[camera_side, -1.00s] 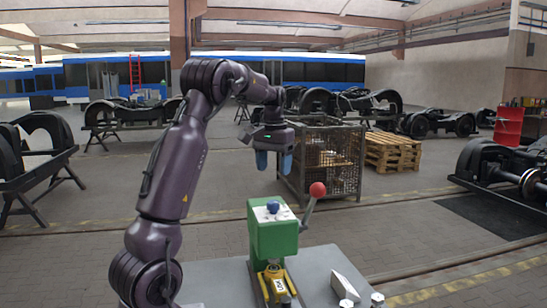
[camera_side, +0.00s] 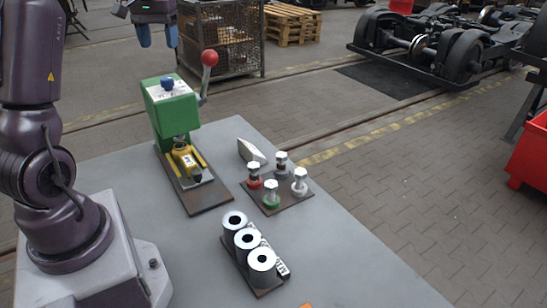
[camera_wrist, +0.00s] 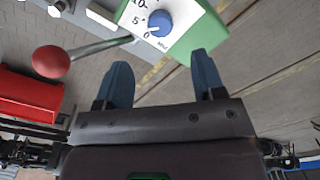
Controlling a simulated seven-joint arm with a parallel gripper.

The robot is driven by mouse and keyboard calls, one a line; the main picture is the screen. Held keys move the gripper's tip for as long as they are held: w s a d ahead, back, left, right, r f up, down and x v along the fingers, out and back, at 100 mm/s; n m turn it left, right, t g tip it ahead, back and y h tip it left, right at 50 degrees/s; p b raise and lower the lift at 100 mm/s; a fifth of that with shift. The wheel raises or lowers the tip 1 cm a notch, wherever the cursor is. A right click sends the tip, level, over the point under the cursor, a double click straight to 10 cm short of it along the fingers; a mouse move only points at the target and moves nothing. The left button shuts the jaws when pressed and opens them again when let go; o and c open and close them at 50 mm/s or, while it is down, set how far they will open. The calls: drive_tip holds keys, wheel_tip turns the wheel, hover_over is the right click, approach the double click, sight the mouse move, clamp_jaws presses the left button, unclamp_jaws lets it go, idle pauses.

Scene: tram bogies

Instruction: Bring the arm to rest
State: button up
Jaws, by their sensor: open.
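My gripper (camera_side: 158,36) is at the top of the side view, cut by the frame edge, raised beyond the green press and clear of it. In the wrist view my gripper (camera_wrist: 160,82) shows two blue fingers spread apart with nothing between them. The green press (camera_side: 172,110) stands on the grey table (camera_side: 345,235), with a blue knob (camera_side: 167,83) on its white dial and a lever with a red ball (camera_side: 209,58). The blue knob (camera_wrist: 160,23) and the red ball (camera_wrist: 50,61) also show in the wrist view. A yellow piece (camera_side: 186,158) sits at the press's foot.
A dark plate with several bolts (camera_side: 271,190) and a rack of grey cylinders (camera_side: 247,240) stand on the table. A pale wedge (camera_side: 251,152) lies behind the bolts. A wire cage (camera_side: 222,40) and wooden pallets (camera_side: 291,22) stand beyond. The table's front right is mostly clear.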

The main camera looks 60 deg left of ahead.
drive_tip(key=s+d+m+t, duration=0.2)
drive_tip(key=s+d+m, duration=0.1)
drive_tip(key=d, duration=1.4)
drive_tip(key=s+d+m+t, duration=0.3)
drive_tip(key=d+m, duration=0.3)
drive_tip(key=d, duration=1.1)
drive_tip(key=shift+s+r+m+t, duration=0.25)
drive_tip(key=shift+s+m+t, duration=0.05)
drive_tip(key=shift+s, duration=0.2)
